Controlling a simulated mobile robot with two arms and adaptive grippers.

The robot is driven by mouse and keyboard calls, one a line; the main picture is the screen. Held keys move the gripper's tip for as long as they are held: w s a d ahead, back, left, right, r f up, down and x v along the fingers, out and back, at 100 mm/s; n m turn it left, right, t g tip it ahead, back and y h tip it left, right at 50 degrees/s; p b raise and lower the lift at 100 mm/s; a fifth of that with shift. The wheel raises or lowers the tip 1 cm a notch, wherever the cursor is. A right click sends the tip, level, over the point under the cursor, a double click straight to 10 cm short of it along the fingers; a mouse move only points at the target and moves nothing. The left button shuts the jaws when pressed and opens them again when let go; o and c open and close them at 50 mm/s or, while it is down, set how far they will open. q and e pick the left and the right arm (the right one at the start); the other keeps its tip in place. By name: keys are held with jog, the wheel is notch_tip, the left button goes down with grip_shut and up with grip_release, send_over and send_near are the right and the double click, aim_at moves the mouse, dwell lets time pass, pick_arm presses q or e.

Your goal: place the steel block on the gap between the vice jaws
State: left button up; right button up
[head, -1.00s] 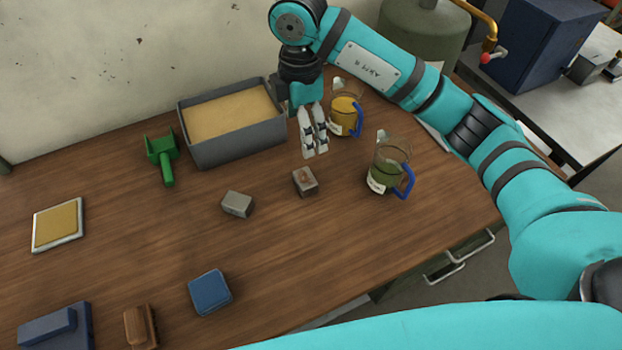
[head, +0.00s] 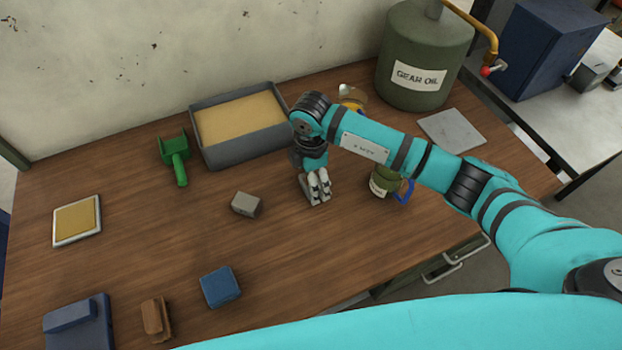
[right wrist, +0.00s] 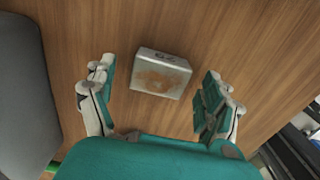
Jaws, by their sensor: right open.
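A small steel block with a rust-brown patch and a dark marking on top shows in the right wrist view (right wrist: 161,73), lying on the wooden table. My right gripper (head: 319,203) is low over the table at the block's place. In the right wrist view my right gripper (right wrist: 160,100) is open, with one finger on either side of the block and gaps to both. In the head view the gripper hides this block. A second, plain grey block (head: 246,204) lies to its left. I cannot make out the vice jaws in these views. My left gripper is out of view.
A grey sand tray (head: 240,150) stands behind, with a green scoop (head: 174,158) to its left. A jug with a blue handle (head: 387,183) stands close right of the gripper. A blue block (head: 220,287) lies in front.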

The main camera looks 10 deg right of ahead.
jog(key=shift+f, duration=0.6)
jog(key=shift+r, duration=0.1)
grip_shut()
